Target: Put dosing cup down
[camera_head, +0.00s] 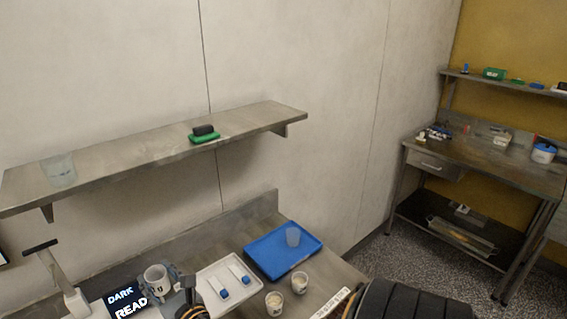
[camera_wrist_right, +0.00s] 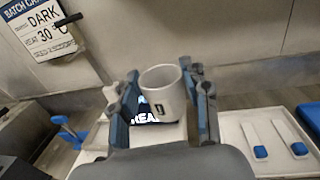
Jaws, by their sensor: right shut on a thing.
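The dosing cup, a white mug-like cup with a dark mark on its side (camera_head: 156,279), is upright in my right gripper (camera_head: 170,273). In the right wrist view the cup (camera_wrist_right: 163,92) sits between the two fingers of the right gripper (camera_wrist_right: 160,95), which are shut on it. A dark display with "DARK READ" lettering (camera_head: 127,300) is close beside the cup; I cannot tell whether the cup's base touches anything. My left gripper is not in view.
A white tray (camera_head: 208,277) holds blue-ended tools. A blue tray (camera_head: 262,270) holds a clear cup (camera_head: 292,236). Two small filled cups (camera_head: 299,282) (camera_head: 274,303) stand in front of it. A wall shelf (camera_head: 120,160) overhangs the bench, carrying a clear beaker (camera_head: 59,171) and a green-based brush (camera_head: 204,134).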

